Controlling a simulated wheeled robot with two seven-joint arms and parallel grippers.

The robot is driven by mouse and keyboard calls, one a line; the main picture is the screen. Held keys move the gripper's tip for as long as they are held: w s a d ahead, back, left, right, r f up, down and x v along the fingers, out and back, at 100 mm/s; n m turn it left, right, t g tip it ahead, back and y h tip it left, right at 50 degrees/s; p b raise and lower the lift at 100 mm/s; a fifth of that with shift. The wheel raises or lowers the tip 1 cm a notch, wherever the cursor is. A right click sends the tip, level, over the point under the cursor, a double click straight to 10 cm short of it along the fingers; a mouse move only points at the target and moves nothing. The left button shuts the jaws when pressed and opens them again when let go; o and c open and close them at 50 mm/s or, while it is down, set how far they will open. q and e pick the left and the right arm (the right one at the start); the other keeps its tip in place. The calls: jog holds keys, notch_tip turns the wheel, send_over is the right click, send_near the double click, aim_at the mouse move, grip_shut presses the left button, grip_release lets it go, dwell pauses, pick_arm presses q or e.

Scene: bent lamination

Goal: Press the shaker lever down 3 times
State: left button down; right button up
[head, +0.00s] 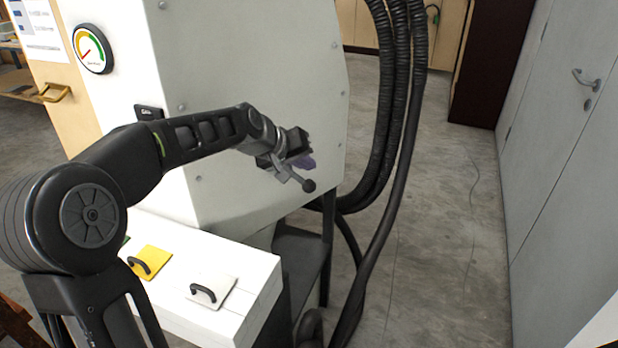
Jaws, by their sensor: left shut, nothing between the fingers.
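The shaker lever (290,175) is a short grey arm with a black ball knob, at the right part of the white machine's front panel. It slants down to the right, with the knob at its lower end. My left gripper (305,162) reaches across the panel from the left and is at the lever, just above and behind the knob. Its fingers are shut with nothing between them. They partly overlap the lever in this view, so I cannot tell whether they touch it. My right gripper is out of view.
The white machine (250,75) carries a round gauge (93,48). Below stands a white box with a yellow flap (150,262) and a white flap (212,291), both with black handles. Thick black hoses (392,120) hang right of the machine. Open floor lies beyond, before a grey door (560,120).

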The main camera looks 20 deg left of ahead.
pick_arm(q)
jog(key=shift+r+p, duration=1)
jog(key=shift+r, duration=0.7)
dwell(1.2)
jog(key=shift+w+r+b, duration=0.1)
jog(key=shift+r+b, duration=0.15)
jog(key=shift+b, duration=0.2)
notch_tip(320, 180, up, 3)
jog(key=shift+r+b, duration=0.15)
jog(key=shift+b, duration=0.65)
notch_tip(320, 180, down, 9)
jog(key=b, duration=0.7)
